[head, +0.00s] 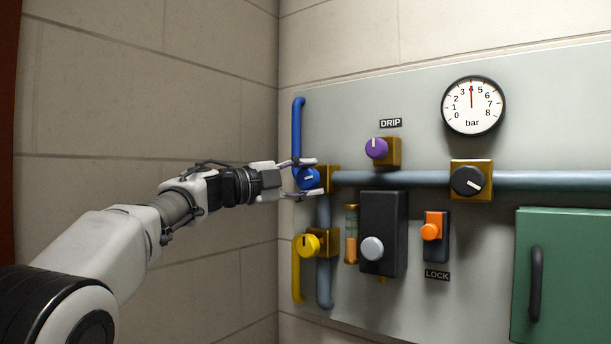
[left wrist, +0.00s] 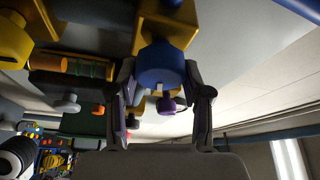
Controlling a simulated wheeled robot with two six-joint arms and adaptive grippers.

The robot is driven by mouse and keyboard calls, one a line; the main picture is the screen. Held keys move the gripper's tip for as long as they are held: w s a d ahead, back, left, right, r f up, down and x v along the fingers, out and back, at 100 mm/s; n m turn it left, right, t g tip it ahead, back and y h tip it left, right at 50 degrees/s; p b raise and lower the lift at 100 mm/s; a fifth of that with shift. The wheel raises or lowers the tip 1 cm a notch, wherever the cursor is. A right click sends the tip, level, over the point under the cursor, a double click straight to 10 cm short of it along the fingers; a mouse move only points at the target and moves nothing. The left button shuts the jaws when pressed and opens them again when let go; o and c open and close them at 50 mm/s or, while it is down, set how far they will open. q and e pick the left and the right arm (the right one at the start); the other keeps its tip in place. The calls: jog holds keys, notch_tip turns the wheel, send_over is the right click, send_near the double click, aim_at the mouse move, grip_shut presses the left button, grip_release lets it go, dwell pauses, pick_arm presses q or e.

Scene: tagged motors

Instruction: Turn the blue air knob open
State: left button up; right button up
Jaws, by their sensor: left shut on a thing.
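The blue air knob (head: 307,178) sits on a brass valve block (head: 330,178) on the grey panel, below a blue pipe (head: 297,130). A white mark shows on the knob's face. My left gripper (head: 306,178) reaches in from the left, with one finger above the knob and one below it, shut on it. In the left wrist view, the blue knob (left wrist: 161,66) lies between the two fingers of the left gripper (left wrist: 162,90). My right gripper is in neither view.
A yellow knob (head: 307,244) is just below. A green door (head: 575,275) is lower right.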

pick_arm(q)
jog(key=shift+w+a+r+m, duration=0.1)
jog(key=shift+r+m, duration=0.05)
jog(key=shift+m, duration=0.55)
jog(key=shift+w+m+y, duration=0.3)
jog(key=shift+m+y, duration=0.2)
jog(key=shift+m, duration=0.1)
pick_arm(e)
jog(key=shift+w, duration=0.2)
pick_arm(q)
jog(key=o, duration=1.2)
jog(key=shift+c, duration=0.2)
jog(key=shift+w+f, duration=0.25)
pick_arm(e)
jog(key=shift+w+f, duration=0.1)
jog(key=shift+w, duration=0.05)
pick_arm(q)
jog(key=shift+s, duration=0.15)
